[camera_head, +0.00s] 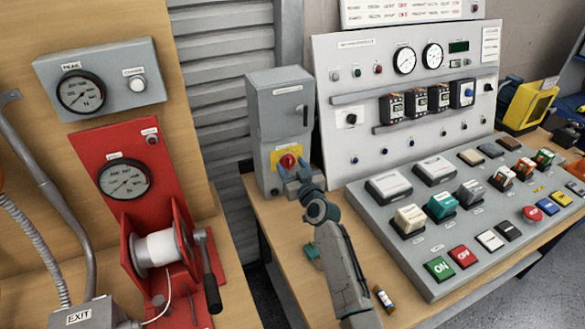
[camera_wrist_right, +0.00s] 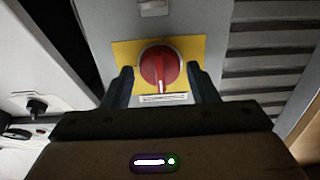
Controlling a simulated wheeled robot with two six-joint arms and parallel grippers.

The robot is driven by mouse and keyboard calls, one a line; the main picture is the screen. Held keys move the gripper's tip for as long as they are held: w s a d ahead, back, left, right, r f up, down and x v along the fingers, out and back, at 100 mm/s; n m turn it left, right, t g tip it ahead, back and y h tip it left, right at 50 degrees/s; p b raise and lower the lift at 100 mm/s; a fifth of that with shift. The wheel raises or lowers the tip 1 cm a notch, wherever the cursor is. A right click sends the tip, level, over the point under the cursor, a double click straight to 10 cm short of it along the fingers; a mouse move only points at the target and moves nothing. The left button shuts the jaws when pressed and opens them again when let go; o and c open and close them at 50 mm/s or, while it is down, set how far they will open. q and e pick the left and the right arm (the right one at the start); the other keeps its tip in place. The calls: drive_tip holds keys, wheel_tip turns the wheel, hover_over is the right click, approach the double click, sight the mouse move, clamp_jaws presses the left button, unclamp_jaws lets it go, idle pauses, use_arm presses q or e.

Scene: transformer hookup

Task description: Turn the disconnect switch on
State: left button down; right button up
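The disconnect switch is a red rotary knob (camera_head: 288,161) on a yellow plate (camera_head: 277,154), low on the front of a grey cabinet (camera_head: 279,105). In the right wrist view the knob (camera_wrist_right: 160,68) sits between the two fingers, its handle pointing down toward a white label. My right gripper (camera_head: 292,174) is in front of the knob; in the wrist view the right gripper (camera_wrist_right: 160,80) is open, with a gap on both sides of the knob. I cannot tell how deep the fingers reach. My left gripper is not in view.
A grey console (camera_head: 450,245) with several buttons and an instrument panel (camera_head: 365,75) stand right of the cabinet. A red winch stand (camera_head: 120,165) with a crank is at left. A small cylinder (camera_head: 383,299) lies on the wooden table (camera_head: 290,262).

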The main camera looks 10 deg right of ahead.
drive_tip(key=c, duration=0.7)
drive_tip(key=shift+m, duration=1.5)
drive_tip(key=m, duration=0.3)
drive_tip(key=shift+m, duration=0.3)
drive_tip(key=m+p, duration=0.1)
drive_tip(key=m, duration=0.4)
drive_tip(key=m+p, duration=0.1)
drive_tip(key=m, duration=0.5)
drive_tip(key=shift+p, duration=0.4)
drive_tip(key=shift+m, duration=0.3)
